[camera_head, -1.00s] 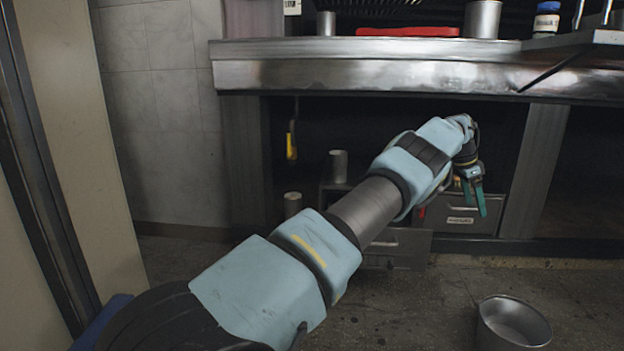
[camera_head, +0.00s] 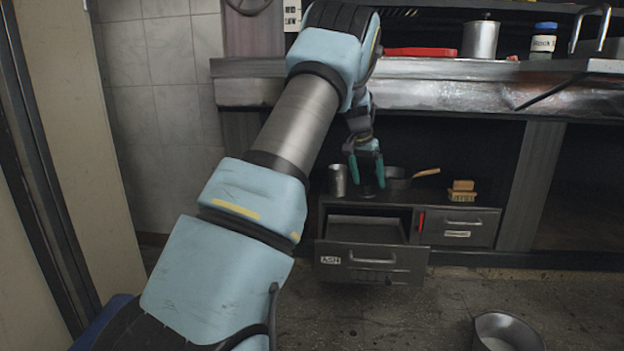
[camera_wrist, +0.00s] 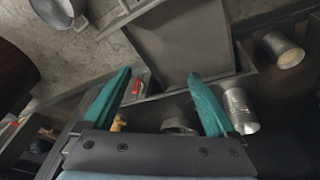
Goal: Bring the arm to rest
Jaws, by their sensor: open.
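My gripper (camera_head: 366,171) hangs from my raised arm with its two teal fingers pointing down. A metal cup (camera_head: 338,180) stands to the left of the fingers and a pan with a wooden handle (camera_head: 398,180) to the right.
The drawer labelled ASH (camera_head: 370,262) is pulled open below my gripper; a second drawer (camera_head: 458,228) is shut. A brush (camera_head: 462,192) lies on the cabinet. The counter edge (camera_head: 450,90) is close behind my forearm. A metal pot (camera_head: 508,332) stands on the floor.

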